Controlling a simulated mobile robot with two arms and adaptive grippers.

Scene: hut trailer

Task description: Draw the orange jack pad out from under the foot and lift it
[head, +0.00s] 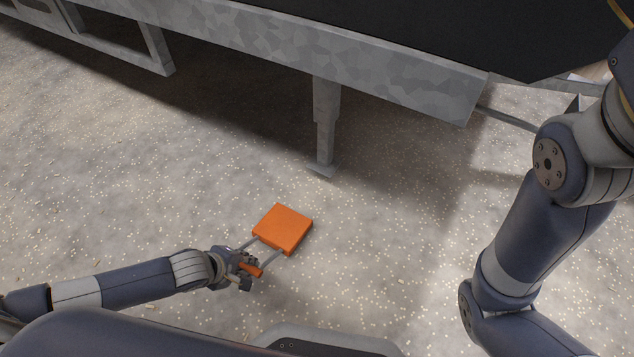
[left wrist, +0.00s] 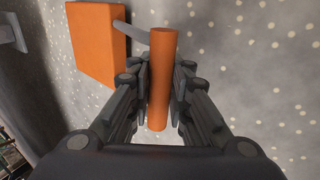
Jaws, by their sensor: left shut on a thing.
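The orange jack pad (head: 283,228) is a flat square block with a grey bracket leading to an orange bar handle (head: 251,269). It is out in front of the trailer's foot (head: 322,169), clear of it in the head view. My left gripper (head: 243,267) is shut on the handle. In the left wrist view the handle (left wrist: 160,75) runs between the two fingers, and the pad (left wrist: 98,45) is beyond at upper left. Whether the pad touches the ground is hard to tell. My right arm shows at the right, but its gripper is out of view.
A framed step (head: 150,55) is at upper left. The speckled ground (head: 400,240) around the pad is clear.

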